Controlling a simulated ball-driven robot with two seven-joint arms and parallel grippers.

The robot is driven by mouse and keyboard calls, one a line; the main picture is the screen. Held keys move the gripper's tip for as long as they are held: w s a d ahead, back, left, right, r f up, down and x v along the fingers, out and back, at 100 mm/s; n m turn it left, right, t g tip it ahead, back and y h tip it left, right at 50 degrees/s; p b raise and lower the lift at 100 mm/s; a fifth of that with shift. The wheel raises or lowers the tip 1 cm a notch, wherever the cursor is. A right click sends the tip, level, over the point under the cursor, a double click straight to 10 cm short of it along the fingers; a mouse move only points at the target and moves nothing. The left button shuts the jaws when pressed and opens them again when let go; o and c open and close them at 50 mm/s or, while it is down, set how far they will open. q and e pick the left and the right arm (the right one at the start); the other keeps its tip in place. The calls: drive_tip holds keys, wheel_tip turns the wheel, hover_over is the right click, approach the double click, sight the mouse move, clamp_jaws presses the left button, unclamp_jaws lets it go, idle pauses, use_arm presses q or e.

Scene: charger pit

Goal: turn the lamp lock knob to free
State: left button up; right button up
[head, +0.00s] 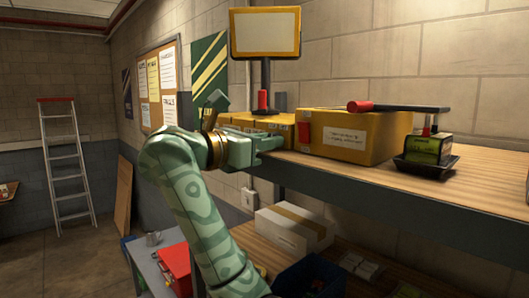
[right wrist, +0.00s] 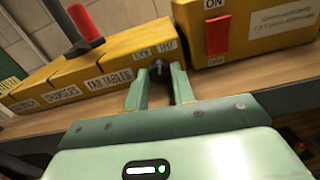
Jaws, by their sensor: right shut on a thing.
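A small black knob (right wrist: 157,69) sits on the front face of the long yellow box (right wrist: 110,75), near its right end, in the right wrist view. My right gripper (right wrist: 158,82) has its two green fingers around this knob and is shut on it. In the head view my right gripper (head: 277,143) reaches to the front of the yellow boxes at the shelf edge, and the knob is hidden there. The yellow-framed lamp panel (head: 265,33) stands upright on a dark post above the boxes. My left gripper is not in view.
A larger yellow box (head: 355,138) with a red switch (right wrist: 218,35) marked ON stands close to the right. A red-handled lever (head: 400,106) extends above it. A black tray (head: 425,165) sits further right. The wooden shelf (head: 480,180) is bare at its front right.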

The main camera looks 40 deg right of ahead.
drive_tip(key=o, duration=0.7)
drive_tip(key=shift+a, duration=0.15)
drive_tip(key=shift+a+f, duration=0.1)
drive_tip(key=shift+a, duration=0.25)
drive_tip(key=s+a+b, duration=0.1)
drive_tip(key=a+b, duration=0.3)
drive_tip(key=a, duration=1.1)
drive_tip(key=shift+a, duration=0.15)
drive_tip(key=shift+s, duration=0.1)
